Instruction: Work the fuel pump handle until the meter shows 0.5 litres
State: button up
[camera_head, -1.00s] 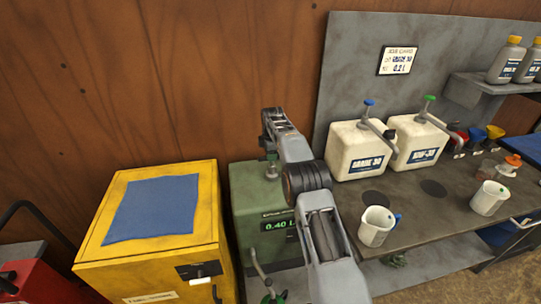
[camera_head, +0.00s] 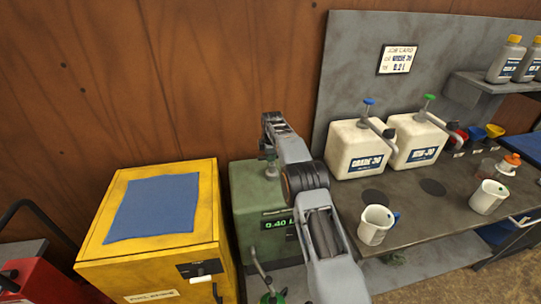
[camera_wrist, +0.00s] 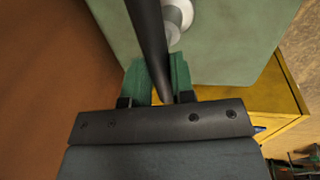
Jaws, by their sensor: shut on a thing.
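The fuel pump is a green box (camera_head: 247,193) in the head view, just right of the yellow cabinet. Its lit meter (camera_head: 277,223) reads 0.40, with the unit partly hidden by my arm. My gripper (camera_wrist: 158,75) is over the top of the pump, with its green finger pads on either side of the dark bar of the pump handle (camera_wrist: 147,35). It is shut on this handle. A pale round fitting (camera_wrist: 178,14) shows on the pump top beside the bar. In the head view my arm hides most of the handle.
A yellow cabinet (camera_head: 205,225) with a blue cloth (camera_head: 152,207) stands close on the left. A bench (camera_head: 425,220) on the right holds two white oil jugs, measuring cups and funnels. A wooden wall (camera_head: 220,70) is behind. A red machine (camera_head: 35,275) is at lower left.

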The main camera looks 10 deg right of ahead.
grip_shut()
notch_tip(320, 180, up, 4)
jog(key=shift+r+p, duration=0.2)
jog(key=shift+p, duration=0.8)
jog(key=o, duration=0.7)
grip_release()
jog(key=shift+f, duration=0.1)
jog(key=s+r, duration=0.1)
jog(key=r, duration=0.8)
jog(key=s+r, duration=0.1)
jog(key=r, duration=0.3)
jog(key=shift+s+r, duration=0.25)
jog(key=shift+s, duration=0.1)
